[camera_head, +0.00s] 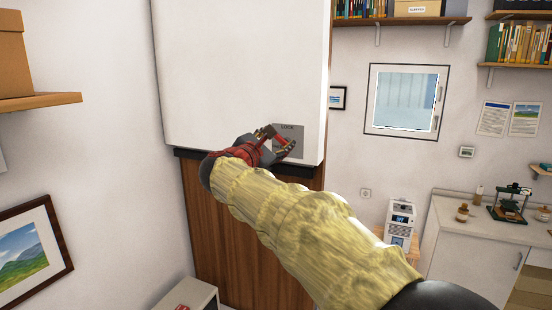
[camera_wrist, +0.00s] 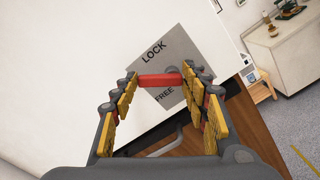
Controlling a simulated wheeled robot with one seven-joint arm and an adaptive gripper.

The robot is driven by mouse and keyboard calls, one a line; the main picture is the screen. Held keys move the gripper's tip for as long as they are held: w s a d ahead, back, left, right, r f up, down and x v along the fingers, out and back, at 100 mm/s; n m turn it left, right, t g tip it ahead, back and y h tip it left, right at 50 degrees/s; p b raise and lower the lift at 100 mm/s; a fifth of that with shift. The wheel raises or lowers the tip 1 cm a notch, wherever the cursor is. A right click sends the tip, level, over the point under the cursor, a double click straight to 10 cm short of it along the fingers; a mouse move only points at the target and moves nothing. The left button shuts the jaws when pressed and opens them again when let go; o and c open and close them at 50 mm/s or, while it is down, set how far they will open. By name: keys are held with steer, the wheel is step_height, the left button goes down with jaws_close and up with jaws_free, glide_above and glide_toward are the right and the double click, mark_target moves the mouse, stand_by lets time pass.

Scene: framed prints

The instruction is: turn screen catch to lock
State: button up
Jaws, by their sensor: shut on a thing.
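The screen catch is a red bar (camera_wrist: 160,80) on a grey plate (camera_wrist: 181,48) marked LOCK above and FREE below. In the wrist view the bar lies between the two words, spanning the gap between my fingertips. The plate (camera_head: 298,131) sits at the lower right corner of the white screen (camera_head: 240,70) in the head view. My gripper (camera_head: 280,142) is at the plate, its fingers shut on the bar; in the wrist view the gripper (camera_wrist: 161,79) reaches in from below. The fingers partly hide the plate and the bar's ends.
A wooden panel (camera_head: 215,240) stands below the screen. A white cabinet (camera_head: 470,245) with small items is at the right, beside a small white device (camera_head: 400,220). A framed print (camera_head: 28,250) and a shelf (camera_head: 40,101) are at the left.

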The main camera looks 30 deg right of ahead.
steer(key=m+b, duration=0.3)
steer(key=b, duration=0.2)
steer(key=m+b, duration=0.2)
steer(key=shift+s+d+f+m, duration=0.1)
steer(key=shift+s+d+m, duration=0.15)
steer(key=shift+s+m, duration=0.05)
steer(key=m+b, duration=0.1)
steer(key=b, duration=0.1)
steer(key=m+b, duration=0.1)
steer(key=m, duration=0.1)
steer(key=m+b, duration=0.1)
steer(key=b, duration=0.1)
steer(key=shift+s+d+m+b, duration=0.25)
steer(key=shift+s+m+b, duration=0.05)
steer(key=shift+r, duration=0.25)
steer(key=o, duration=1.2)
steer(key=shift+c, duration=0.2)
steer(key=v, duration=1.2)
